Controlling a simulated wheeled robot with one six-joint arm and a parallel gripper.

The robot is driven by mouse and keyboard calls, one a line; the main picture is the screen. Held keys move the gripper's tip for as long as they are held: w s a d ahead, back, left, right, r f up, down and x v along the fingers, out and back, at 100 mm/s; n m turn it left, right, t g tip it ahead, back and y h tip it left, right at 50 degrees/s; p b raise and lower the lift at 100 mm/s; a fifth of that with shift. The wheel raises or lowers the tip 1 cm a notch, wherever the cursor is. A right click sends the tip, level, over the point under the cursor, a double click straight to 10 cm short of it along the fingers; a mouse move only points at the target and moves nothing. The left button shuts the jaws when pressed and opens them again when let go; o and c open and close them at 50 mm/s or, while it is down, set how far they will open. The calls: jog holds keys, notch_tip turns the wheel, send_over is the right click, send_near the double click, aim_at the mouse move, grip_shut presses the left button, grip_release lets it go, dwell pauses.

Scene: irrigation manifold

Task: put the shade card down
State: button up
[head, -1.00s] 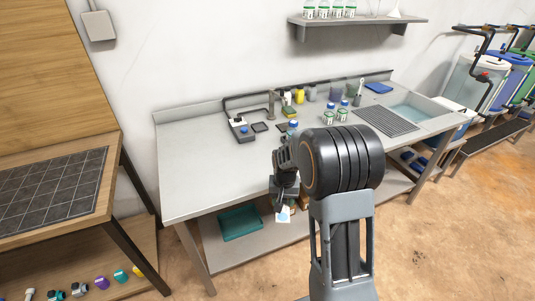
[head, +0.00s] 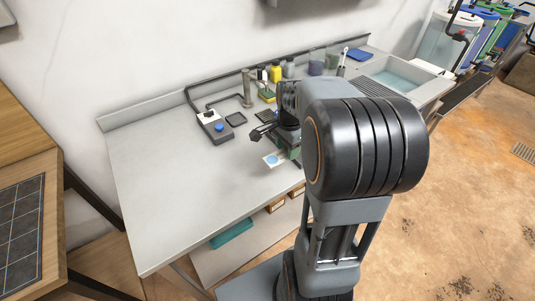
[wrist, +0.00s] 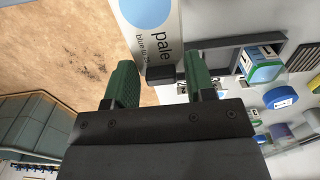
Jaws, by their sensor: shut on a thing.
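The shade card is white with a blue disc and printed words, "pale" among them. It shows in the head view (head: 272,160) and large at the top of the wrist view (wrist: 152,22). My gripper (wrist: 158,75) has green fingers and is shut on the card's dark lower end. In the head view my gripper (head: 290,151) is partly hidden behind my arm. The card sticks out to its left, over the grey bench (head: 165,190) near its front edge. I cannot tell how high above the bench the card is.
A yellow bottle (head: 275,73) and other containers stand further right, before the sink (head: 405,78). The left part of the bench is clear.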

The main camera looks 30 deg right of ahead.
jog(key=w+f, duration=0.4)
jog(key=w+a+f, duration=0.1)
jog(key=w+f, duration=0.1)
jog(key=shift+w, duration=0.35)
jog(key=shift+w+a+f+p, duration=0.1)
jog(key=shift+w+f+p, duration=0.2)
jog(key=shift+w+f, duration=0.3)
jog(key=shift+f, duration=1.6)
jog(key=shift+f, duration=0.1)
jog(key=shift+f, duration=0.15)
jog(key=o, duration=0.9)
